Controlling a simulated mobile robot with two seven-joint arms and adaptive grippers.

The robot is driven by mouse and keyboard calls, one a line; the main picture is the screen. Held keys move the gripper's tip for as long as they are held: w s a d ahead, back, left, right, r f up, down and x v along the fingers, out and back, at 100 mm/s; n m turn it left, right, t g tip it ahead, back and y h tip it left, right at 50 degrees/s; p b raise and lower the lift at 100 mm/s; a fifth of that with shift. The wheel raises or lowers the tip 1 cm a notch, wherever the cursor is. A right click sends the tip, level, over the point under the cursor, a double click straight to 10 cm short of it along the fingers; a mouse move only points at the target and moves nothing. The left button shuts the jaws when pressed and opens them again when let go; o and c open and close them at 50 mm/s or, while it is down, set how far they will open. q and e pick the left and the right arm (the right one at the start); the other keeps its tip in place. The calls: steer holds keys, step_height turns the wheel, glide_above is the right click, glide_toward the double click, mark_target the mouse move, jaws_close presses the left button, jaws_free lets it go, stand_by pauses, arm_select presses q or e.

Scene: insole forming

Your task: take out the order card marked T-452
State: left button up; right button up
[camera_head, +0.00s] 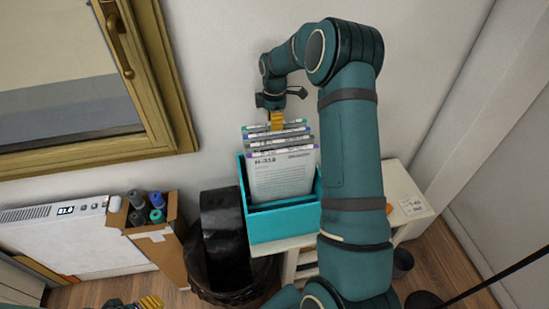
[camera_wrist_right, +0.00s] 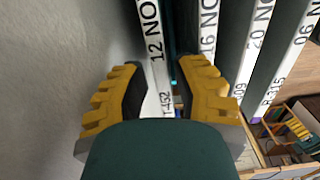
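Several order cards stand in a turquoise box (camera_head: 284,223); the front one, marked about H-319 (camera_head: 282,178), faces me. In the right wrist view the card marked T-452 (camera_wrist_right: 155,60) is the leftmost, nearest the wall, and its white top edge runs between my fingers. My right gripper (camera_head: 277,120) is over the back of the box. Its yellow fingers (camera_wrist_right: 165,92) are apart, one on each side of the T-452 card, with gaps visible. The card's lower part is hidden. My left gripper (camera_head: 150,302) shows only partly at the bottom left edge.
The other cards (camera_wrist_right: 250,60) stand close to the right of T-452. The wall (camera_head: 220,60) is close behind the box. A black bin (camera_head: 222,245) and a cardboard box of rolls (camera_head: 155,235) stand left of the turquoise box. A white stand (camera_head: 410,208) is under it.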

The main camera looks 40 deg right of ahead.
steer(key=shift+s+f, duration=0.15)
steer(key=shift+f, duration=0.5)
steer(key=shift+s+a+f, duration=0.2)
steer(key=shift+s+f, duration=0.05)
steer(key=shift+f, duration=0.15)
steer(key=o, duration=0.5)
steer(key=shift+w+d+f, duration=0.1)
steer(key=shift+w+f, duration=0.05)
steer(key=shift+w, duration=0.05)
jaws_close()
steer(key=shift+w+d, duration=0.1)
steer(key=shift+r, duration=0.3)
